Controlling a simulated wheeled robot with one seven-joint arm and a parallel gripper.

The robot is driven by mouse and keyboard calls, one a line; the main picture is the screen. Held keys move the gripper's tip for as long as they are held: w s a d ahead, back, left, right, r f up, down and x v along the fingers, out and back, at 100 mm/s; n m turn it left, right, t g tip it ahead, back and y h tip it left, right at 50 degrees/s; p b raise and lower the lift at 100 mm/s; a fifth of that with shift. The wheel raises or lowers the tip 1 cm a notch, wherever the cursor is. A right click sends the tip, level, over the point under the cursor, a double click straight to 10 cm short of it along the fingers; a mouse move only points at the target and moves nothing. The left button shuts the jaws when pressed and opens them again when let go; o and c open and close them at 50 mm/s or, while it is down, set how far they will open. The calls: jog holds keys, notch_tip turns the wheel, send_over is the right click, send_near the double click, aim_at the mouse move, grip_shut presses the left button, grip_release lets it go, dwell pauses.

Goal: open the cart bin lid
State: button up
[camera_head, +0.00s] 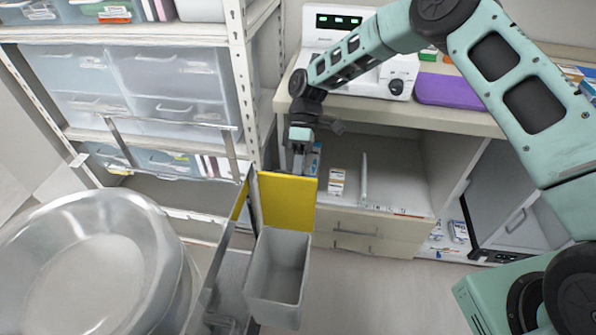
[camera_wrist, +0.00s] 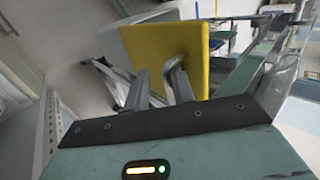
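The cart bin (camera_head: 262,285) is a grey open-topped box hung on the side of the cart, low in the middle of the head view. Its yellow lid (camera_head: 287,203) stands upright at the bin's far edge, and I see into the bin. My gripper (camera_head: 300,165) is just behind the lid's upper edge, pointing down. In the wrist view the yellow lid (camera_wrist: 188,48) is right beyond my gripper's fingers (camera_wrist: 159,75).
A metal cart with a large steel basin (camera_head: 85,265) stands at the left. A shelf rack (camera_head: 243,90) with clear drawers is close behind. A counter (camera_head: 440,112) with a purple pad and a white device is at the back right. Floor is free right of the bin.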

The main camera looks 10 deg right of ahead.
jog(key=shift+r, duration=0.3)
jog(key=b+v, duration=0.1)
jog(key=v, duration=1.6)
jog(key=shift+w, duration=0.2)
jog(key=shift+r, duration=0.1)
